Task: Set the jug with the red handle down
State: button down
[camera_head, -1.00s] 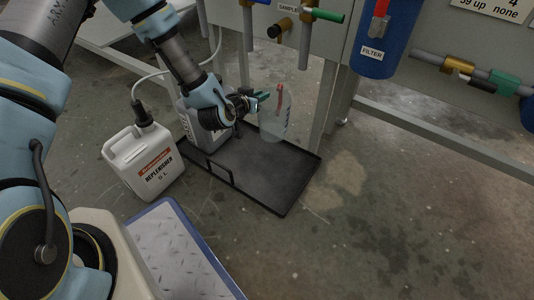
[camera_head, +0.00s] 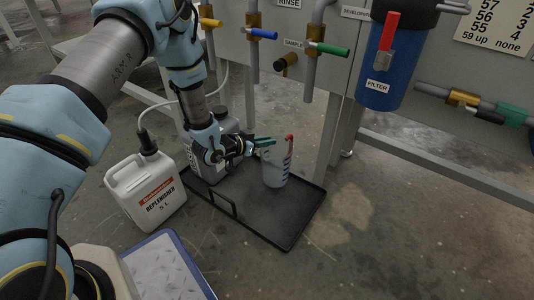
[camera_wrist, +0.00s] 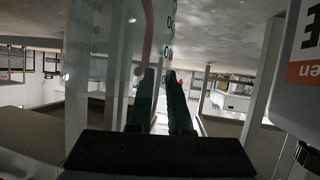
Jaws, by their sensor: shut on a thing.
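The clear jug (camera_head: 275,170) with the red handle (camera_head: 290,146) is upright over the black tray (camera_head: 290,228). Its base overlaps the back part of the tray in the head view. I cannot tell whether it touches the tray. My gripper (camera_head: 266,142) comes from the left and is shut on the jug near its top. In the wrist view the jug's see-through wall with printed marks (camera_wrist: 108,45) fills the upper left. The handle shows there as a pinkish strip (camera_wrist: 147,35), running down to my dark fingers (camera_wrist: 160,95).
A white replenisher canister (camera_head: 147,190) stands left of the tray. A grey canister (camera_head: 207,165) stands behind my gripper at the tray's left end. The tray's front right is bare. Valves, pipes and a blue filter (camera_head: 393,65) hang above. A frame leg (camera_head: 338,135) stands behind.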

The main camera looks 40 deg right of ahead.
aim_at(267, 149)
notch_tip(267, 149, down, 3)
jog(key=shift+f+b, duration=0.2)
jog(key=shift+b, duration=0.35)
jog(key=shift+f, duration=0.2)
jog(key=c, duration=0.8)
grip_release()
jog(key=shift+c, duration=0.2)
jog(key=shift+r, duration=0.25)
jog(key=p+v, duration=0.5)
jog(key=v, duration=0.7)
